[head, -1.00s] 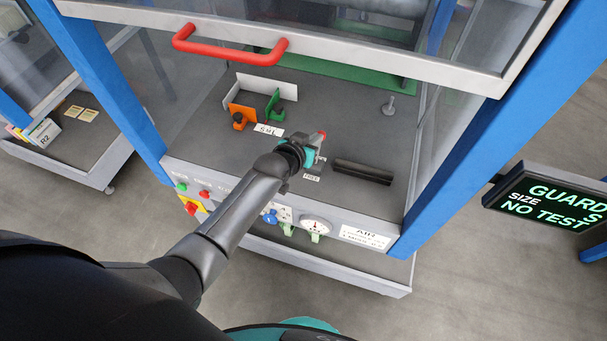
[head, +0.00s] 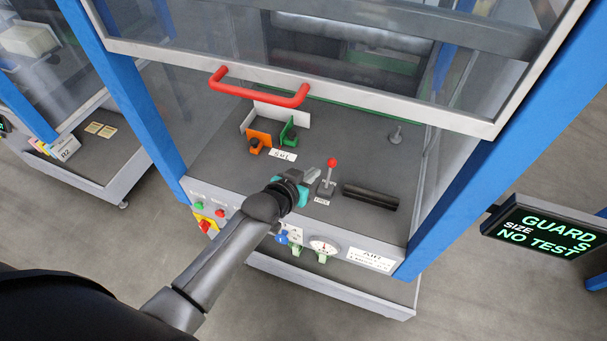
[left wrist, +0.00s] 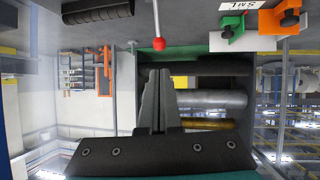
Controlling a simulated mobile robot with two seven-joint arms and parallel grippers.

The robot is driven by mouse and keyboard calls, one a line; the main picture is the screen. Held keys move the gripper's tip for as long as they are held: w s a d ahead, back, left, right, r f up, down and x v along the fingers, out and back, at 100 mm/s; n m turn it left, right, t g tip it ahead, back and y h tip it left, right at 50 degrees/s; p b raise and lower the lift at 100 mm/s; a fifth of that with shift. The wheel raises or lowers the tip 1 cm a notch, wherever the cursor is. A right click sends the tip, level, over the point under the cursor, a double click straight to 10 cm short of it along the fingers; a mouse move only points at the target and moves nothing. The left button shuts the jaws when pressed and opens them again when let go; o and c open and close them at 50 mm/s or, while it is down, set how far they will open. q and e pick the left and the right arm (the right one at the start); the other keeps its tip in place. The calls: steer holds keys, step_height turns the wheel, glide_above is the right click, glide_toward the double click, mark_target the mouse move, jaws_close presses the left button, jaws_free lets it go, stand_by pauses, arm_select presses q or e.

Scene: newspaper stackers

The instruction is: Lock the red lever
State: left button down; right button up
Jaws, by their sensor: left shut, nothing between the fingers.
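The red lever (head: 330,166) has a red ball knob on a thin rod and stands upright on a small grey base on the machine's dark deck, with a small label in front of it. Its red knob also shows in the left wrist view (left wrist: 159,44), beyond my fingertips. My left gripper (head: 311,175) is shut and empty, just left of the lever; its closed fingers also show in the left wrist view (left wrist: 157,78). They look apart from the lever. My right gripper is not in view.
An orange block (head: 257,140) and a green block (head: 289,134) stand behind left. A dark bar (head: 371,197) lies right of the lever. The raised guard's red handle (head: 258,90) hangs above. A gauge (head: 323,246) and buttons line the front panel. Blue posts flank the deck.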

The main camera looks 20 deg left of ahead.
arm_select(q)
steer(key=shift+p+v, duration=0.3)
steer(key=shift+v, duration=1.7)
steer(key=shift+r, duration=0.1)
